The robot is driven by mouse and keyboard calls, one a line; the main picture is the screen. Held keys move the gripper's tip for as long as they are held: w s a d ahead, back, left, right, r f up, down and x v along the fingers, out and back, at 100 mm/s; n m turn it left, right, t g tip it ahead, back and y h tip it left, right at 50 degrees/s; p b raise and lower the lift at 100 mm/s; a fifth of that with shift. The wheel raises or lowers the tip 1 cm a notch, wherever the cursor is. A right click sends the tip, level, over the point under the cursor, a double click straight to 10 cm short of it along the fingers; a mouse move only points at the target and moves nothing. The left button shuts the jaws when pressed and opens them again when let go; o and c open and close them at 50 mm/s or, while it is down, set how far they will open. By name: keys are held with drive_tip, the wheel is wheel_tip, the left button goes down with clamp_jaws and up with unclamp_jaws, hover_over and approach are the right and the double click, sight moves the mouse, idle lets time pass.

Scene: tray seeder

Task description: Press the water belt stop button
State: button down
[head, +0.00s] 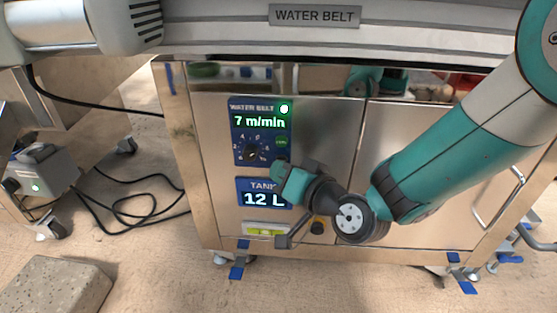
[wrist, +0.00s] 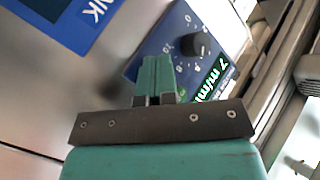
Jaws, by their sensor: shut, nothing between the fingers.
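The blue water belt panel (head: 238,150) is on the steel cabinet front, with a lit display reading 7 m/min (head: 260,122). A green lamp (head: 284,109) glows at its top right. A dial knob (head: 252,152) is at lower left and a green button (head: 281,142) at right. No stop button is visible; the panel's lower right corner is covered by my gripper (head: 279,168). My gripper is shut and empty, its fingertips at that corner; contact cannot be told. In the wrist view the shut fingers (wrist: 157,75) overlap the panel (wrist: 174,32) beside the knob (wrist: 197,45).
The blue tank panel (head: 243,187) reading 12 L is just below, partly behind my gripper. The conveyor (head: 400,38) labelled WATER BELT runs above. A cabinet door handle (head: 500,205) sticks out at right. Black cables (head: 130,210) and a stone block (head: 55,287) lie on the floor at left.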

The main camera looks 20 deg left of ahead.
idle(0.3)
drive_tip(key=shift+s+d, duration=0.1)
drive_tip(key=shift+s, duration=0.35)
drive_tip(key=s, duration=0.3)
drive_tip(key=s+d, duration=0.1)
drive_tip(key=s, duration=0.1)
drive_tip(key=shift+s+d, duration=0.2)
drive_tip(key=shift+s, duration=0.2)
drive_tip(key=shift+r, duration=0.1)
idle(0.5)
